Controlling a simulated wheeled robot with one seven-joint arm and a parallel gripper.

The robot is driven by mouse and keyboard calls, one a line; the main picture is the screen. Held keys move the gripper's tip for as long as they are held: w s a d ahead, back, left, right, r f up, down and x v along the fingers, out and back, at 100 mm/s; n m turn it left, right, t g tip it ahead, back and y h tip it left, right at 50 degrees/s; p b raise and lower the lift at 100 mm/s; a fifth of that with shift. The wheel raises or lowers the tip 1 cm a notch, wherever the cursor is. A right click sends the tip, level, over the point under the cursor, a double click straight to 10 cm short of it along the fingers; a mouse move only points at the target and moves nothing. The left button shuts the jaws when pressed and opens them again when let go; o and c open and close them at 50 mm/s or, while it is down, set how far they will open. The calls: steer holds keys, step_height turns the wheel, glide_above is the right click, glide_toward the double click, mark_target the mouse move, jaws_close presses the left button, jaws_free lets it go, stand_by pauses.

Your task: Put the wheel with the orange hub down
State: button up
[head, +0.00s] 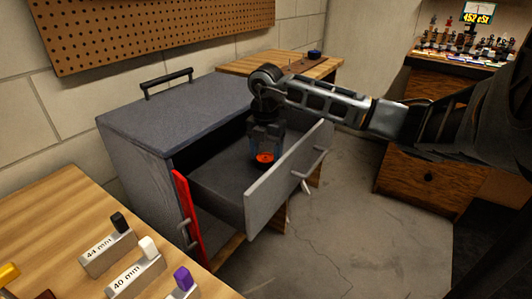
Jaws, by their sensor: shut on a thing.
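The wheel with the orange hub (264,159) is a small black wheel with a bright orange centre. My gripper (264,150) points down and is shut on it. The wheel is inside or just over the open drawer (222,185) of the grey cabinet (190,113). I cannot tell whether the wheel touches the drawer floor. My gripper's fingers and wrist hide the wheel's upper part.
The drawer's front panel (290,172) stands to the right of my gripper. A wooden table (50,215) with labelled holders is at front left. A wooden bench (325,69) stands behind the cabinet. The drawer floor around the wheel looks bare.

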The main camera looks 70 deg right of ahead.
steer(key=o, duration=1.2)
steer(key=shift+f, duration=0.1)
step_height(320, 180, up, 12)
steer(key=shift+r+p, duration=0.15)
steer(key=shift+p, duration=0.55)
